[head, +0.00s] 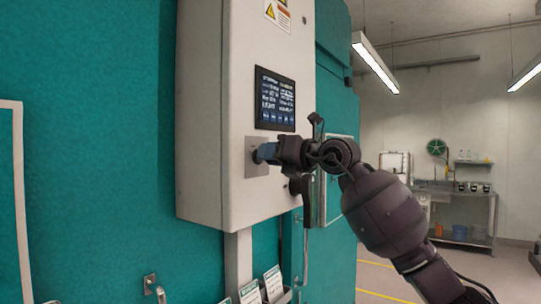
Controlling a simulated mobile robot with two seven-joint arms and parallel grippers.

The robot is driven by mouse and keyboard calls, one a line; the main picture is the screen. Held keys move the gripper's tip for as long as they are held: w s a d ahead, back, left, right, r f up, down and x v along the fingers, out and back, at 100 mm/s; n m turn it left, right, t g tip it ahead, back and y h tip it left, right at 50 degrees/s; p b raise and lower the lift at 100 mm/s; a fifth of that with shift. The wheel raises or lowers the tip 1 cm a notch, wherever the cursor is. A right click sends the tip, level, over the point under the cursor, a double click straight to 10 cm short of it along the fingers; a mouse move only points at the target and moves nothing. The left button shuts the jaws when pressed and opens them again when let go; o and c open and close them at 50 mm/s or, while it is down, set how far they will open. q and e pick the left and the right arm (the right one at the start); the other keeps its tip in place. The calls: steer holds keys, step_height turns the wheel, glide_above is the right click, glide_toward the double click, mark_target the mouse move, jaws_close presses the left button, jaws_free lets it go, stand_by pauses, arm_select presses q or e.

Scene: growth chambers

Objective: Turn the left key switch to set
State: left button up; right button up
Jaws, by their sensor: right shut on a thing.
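The left key switch shows as a square grey metal plate (251,170) on the front of the pale control box, below its screen. The gripper and wrist hide part of the key and the panel to the right of the plate. Any markings around the switch are too small to read. My left gripper is not in view.
The pale control box (205,120) is mounted on a teal chamber wall (90,130). A dark screen (275,99) with white text sits above the switch. Cards in a holder (272,284) are below. A metal bench (465,200) stands far right, with open floor before it.

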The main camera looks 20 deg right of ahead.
steer(key=shift+d+r+m, duration=0.1)
steer(key=shift+m, duration=0.4)
steer(key=o, duration=0.6)
